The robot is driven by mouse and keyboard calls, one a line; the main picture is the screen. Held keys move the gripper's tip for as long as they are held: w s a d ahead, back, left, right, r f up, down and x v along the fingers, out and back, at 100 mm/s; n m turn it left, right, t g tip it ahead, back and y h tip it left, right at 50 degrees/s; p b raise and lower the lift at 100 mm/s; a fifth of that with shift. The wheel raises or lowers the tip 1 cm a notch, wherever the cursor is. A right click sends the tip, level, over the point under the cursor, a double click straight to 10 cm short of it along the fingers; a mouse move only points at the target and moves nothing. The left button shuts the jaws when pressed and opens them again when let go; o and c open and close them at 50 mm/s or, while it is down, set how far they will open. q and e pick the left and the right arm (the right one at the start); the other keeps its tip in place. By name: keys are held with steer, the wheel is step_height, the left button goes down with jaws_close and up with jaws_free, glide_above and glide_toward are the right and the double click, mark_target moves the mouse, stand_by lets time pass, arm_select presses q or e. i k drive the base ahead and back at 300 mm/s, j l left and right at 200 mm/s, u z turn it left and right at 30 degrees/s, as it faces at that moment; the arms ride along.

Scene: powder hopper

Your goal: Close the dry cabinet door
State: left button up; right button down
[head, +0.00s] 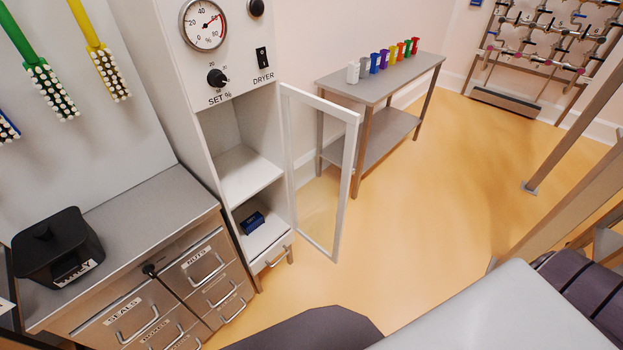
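The dry cabinet (179,100) is a tall white unit at the upper left of the middle, with a dial gauge, a SET % knob and a DRYER switch on its front panel. Its door (350,170), a white frame with a clear pane, stands wide open, hinged on the cabinet's right side and swung out to the right. Inside, an upper shelf (246,173) is bare and a dark blue box (252,222) sits on the lower level. Neither of my grippers shows in the head view. Only parts of my own body show along the bottom edge.
A metal counter with labelled drawers (205,268) adjoins the cabinet's left side, with a black bin (57,246) on top. A grey side table (399,79) with several coloured scoop-like items stands behind the door. The floor (430,220) right of the door is clear.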

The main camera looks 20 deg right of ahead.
mark_target(352, 119)
steer(key=i+l+u, duration=0.2)
steer(key=l+u, duration=0.2)
steer(key=l, duration=0.7)
steer(key=l+u, duration=0.45)
steer(key=l, duration=0.65)
steer(key=k+l+u, duration=0.1)
steer(key=l+u, duration=0.3)
steer(key=l, duration=0.8)
